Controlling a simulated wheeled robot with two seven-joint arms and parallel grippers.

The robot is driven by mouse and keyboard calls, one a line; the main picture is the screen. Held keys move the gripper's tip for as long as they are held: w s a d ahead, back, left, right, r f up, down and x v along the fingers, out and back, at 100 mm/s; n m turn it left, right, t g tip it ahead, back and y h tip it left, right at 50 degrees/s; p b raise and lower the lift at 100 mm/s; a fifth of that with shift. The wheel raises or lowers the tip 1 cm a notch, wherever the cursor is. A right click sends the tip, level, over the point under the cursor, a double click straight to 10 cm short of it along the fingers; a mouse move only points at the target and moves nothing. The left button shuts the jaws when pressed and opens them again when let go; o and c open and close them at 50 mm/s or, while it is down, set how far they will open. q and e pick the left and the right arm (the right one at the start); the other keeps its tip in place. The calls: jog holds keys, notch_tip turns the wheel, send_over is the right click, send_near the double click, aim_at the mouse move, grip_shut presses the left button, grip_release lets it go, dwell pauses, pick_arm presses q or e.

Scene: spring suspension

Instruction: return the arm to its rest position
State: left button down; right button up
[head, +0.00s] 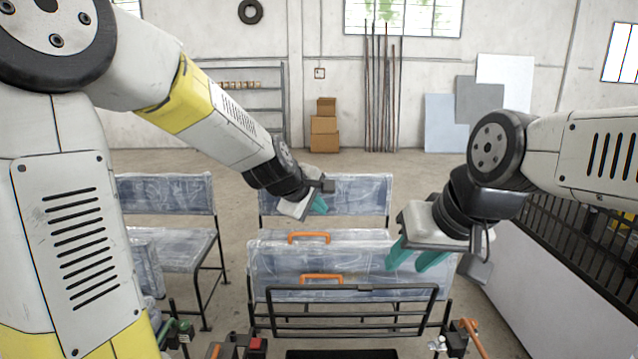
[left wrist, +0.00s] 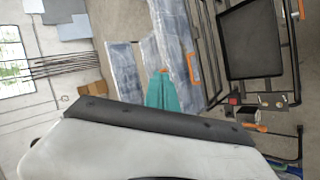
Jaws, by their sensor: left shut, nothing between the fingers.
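My left gripper (head: 320,205) hangs in the air at the middle of the head view, in front of the back row of plastic-wrapped seats. Its teal fingers are together and empty; they also show in the left wrist view (left wrist: 163,93). My left arm reaches in from the left, stretched forward. My right gripper (head: 414,262) is at the right of centre, above the right end of the nearer wrapped panel. Its two teal fingers point down and stand apart, with nothing seen between them.
Wrapped seats (head: 165,195) stand at the left and behind my left gripper (head: 355,190). A wrapped panel with orange handles (head: 320,277) and a black metal frame (head: 350,290) are below the grippers. A low white wall with a dark grille (head: 580,240) stands at the right.

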pick_arm(q)
jog(key=s+a+r+m+g+y, duration=0.1)
jog(key=s+a+m, duration=0.4)
jog(key=s, duration=0.7)
jog(key=s+a+r+m+g+y, duration=0.1)
jog(key=s+a+r+m, duration=0.1)
jog(key=s+a+m, duration=0.4)
jog(key=s+a, duration=0.3)
jog(key=s, duration=0.4)
jog(key=shift+s+a, duration=0.15)
jog(key=shift+s, duration=0.15)
